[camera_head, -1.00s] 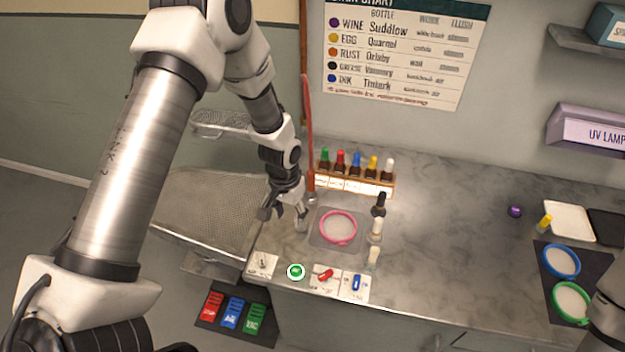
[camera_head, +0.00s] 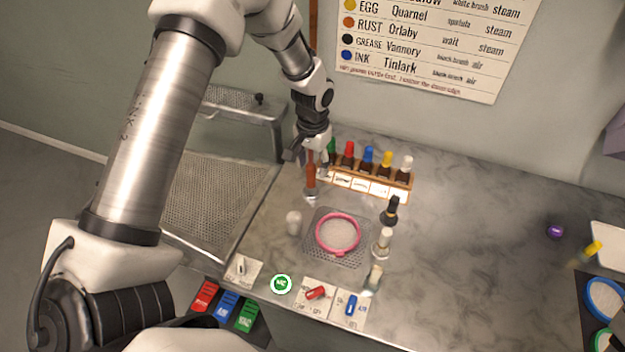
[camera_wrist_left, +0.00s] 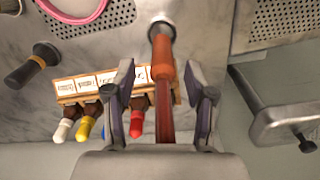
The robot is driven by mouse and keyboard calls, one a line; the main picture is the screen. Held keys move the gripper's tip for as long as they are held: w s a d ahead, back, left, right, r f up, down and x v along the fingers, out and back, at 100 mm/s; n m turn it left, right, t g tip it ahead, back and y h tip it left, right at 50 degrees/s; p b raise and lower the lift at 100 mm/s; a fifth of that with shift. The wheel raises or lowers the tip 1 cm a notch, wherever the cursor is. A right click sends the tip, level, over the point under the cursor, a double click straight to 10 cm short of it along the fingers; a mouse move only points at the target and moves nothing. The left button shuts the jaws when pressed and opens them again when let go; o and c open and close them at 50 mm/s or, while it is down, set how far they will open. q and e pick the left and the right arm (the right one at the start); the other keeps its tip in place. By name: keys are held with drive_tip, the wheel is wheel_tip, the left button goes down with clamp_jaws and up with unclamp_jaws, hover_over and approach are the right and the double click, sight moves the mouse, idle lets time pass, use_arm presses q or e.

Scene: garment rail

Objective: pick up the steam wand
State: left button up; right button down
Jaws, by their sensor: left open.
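The steam wand (camera_head: 311,178) appears to be the upright orange-red rod with a pale metal foot, standing at the back left of the counter beside the bottle rack. In the left wrist view the wand (camera_wrist_left: 164,72) runs down the middle, between the two fingers. My left gripper (camera_head: 308,160) is at the wand's upper part and hides some of it in the head view. In the left wrist view the gripper (camera_wrist_left: 160,92) is open, with a gap on both sides of the wand. My right gripper is not in view.
A rack (camera_head: 371,186) of several coloured-cap bottles stands close right of the wand. A pink hoop (camera_head: 338,234) lies on a perforated plate in front. A perforated metal board (camera_head: 215,195) lies left. The counter's middle right is clear.

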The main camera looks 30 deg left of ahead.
sight(311, 177)
use_arm(q)
drive_tip(key=f+p, duration=0.1)
drive_tip(key=f, duration=0.1)
drive_tip(key=f+p, duration=0.1)
drive_tip(key=f, duration=0.1)
drive_tip(key=shift+s+a+f, duration=0.1)
drive_tip(key=shift+s+f, duration=0.1)
drive_tip(key=shift+f, duration=0.4)
drive_tip(key=shift+w, duration=0.1)
drive_tip(key=shift+f, duration=0.1)
drive_tip(key=shift+c, duration=1.1)
clamp_jaws()
